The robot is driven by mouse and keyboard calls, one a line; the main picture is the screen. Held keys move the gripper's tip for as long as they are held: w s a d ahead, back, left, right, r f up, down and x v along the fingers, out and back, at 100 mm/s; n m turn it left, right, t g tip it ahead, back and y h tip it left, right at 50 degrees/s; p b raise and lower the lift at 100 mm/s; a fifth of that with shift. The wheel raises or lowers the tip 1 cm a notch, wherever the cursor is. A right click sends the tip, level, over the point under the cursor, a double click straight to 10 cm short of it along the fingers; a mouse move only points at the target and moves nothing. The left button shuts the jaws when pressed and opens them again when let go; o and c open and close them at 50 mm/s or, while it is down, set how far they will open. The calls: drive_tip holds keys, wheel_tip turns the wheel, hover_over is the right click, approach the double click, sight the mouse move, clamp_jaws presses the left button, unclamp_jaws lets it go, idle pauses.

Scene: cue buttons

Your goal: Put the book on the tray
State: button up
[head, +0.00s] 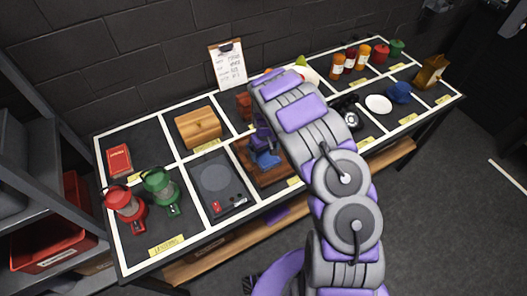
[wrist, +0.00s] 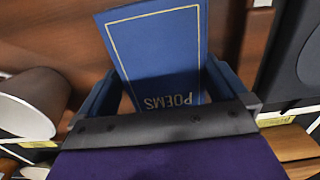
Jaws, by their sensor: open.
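The blue book (wrist: 158,55), with a gold border and the title POEMS, shows in the wrist view between the two fingers of my gripper (wrist: 160,78). The fingers are open, one on each side of it. In the head view the blue book (head: 266,160) shows below my gripper (head: 263,146), over the brown wooden tray (head: 250,171). The book looks flat against the tray, though contact is hard to tell. The tray's brown wood (wrist: 65,35) fills the background in the wrist view. My arm hides part of the tray's right side.
A dark flat device (head: 218,184) lies left of the tray. A black telephone (head: 347,115) and a white plate (head: 379,104) are right.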

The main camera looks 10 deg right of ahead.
sight(263, 152)
drive_tip(key=shift+d, duration=0.7)
drive_tip(key=shift+r, duration=0.1)
drive_tip(key=shift+a+r, duration=0.2)
drive_tip(key=shift+r, duration=0.1)
drive_tip(key=r, duration=0.2)
drive_tip(key=a+r, duration=0.1)
drive_tip(key=r+p, duration=0.1)
drive_tip(key=r, duration=0.1)
drive_tip(key=shift+a+r, duration=0.3)
drive_tip(key=shift+a, duration=0.05)
drive_tip(key=s+d+r+m, duration=0.2)
drive_tip(key=s+d+r, duration=0.1)
drive_tip(key=s+r, duration=0.75)
drive_tip(key=s+d+r+m, duration=0.1)
drive_tip(key=s+d+r, duration=0.1)
drive_tip(key=s+r, duration=0.9)
drive_tip(key=s+a+r+g, duration=0.1)
drive_tip(key=s+r, duration=0.2)
drive_tip(key=s, duration=0.7)
drive_tip(key=s+a+r, duration=0.1)
drive_tip(key=s+r, duration=0.3)
drive_tip(key=s, duration=0.6)
drive_tip(key=shift+s+a+r+m+g, duration=0.15)
drive_tip(key=shift+s+a+m+g, duration=0.15)
drive_tip(key=shift+a+g, duration=0.1)
